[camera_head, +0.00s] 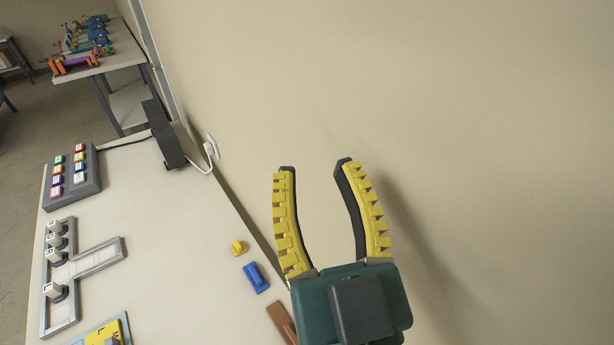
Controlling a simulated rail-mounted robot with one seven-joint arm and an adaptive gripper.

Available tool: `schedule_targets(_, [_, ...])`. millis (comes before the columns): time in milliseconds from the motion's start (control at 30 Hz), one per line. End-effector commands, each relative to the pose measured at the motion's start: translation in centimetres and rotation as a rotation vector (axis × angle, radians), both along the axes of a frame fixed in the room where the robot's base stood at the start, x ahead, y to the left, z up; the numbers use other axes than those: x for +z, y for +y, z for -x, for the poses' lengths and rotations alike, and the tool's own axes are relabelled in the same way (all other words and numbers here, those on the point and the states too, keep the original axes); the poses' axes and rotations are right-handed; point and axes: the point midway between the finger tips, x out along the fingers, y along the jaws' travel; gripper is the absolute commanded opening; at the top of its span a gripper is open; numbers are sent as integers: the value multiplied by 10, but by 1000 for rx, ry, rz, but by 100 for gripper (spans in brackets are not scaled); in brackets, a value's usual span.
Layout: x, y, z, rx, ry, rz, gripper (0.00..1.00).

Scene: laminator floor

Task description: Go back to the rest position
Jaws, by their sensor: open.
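My gripper (316,167) shows at the lower middle, with a dark green body and two black fingers with yellow ridged pads. The fingers are spread apart with nothing between them. The gripper appears in front of the beige wall, to the right of the pale table (165,240). No object touches the fingers in this view.
On the table are a grey button box (72,178), a grey slotted frame with white-topped knobs (58,290), a yellow piece (238,247), a blue piece (256,278), a brown piece (281,322) and a black box (164,135). A second table (120,57) holds colourful items. A plug (210,147) is on the wall.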

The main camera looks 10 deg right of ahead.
Motion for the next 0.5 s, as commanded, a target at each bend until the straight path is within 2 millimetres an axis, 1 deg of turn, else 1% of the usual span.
schedule_targets(300, [2, 0, 1, -2, -3, 5, 39])
schedule_targets(367, [16, 0, 1, -1, -3, 4, 39])
schedule_targets(433, [38, 0, 1, -1, -3, 2, 39])
schedule_targets(467, [50, 0, 1, -1, -3, 2, 39])
schedule_targets(500, [67, 0, 1, 0, -3, 0, 39])
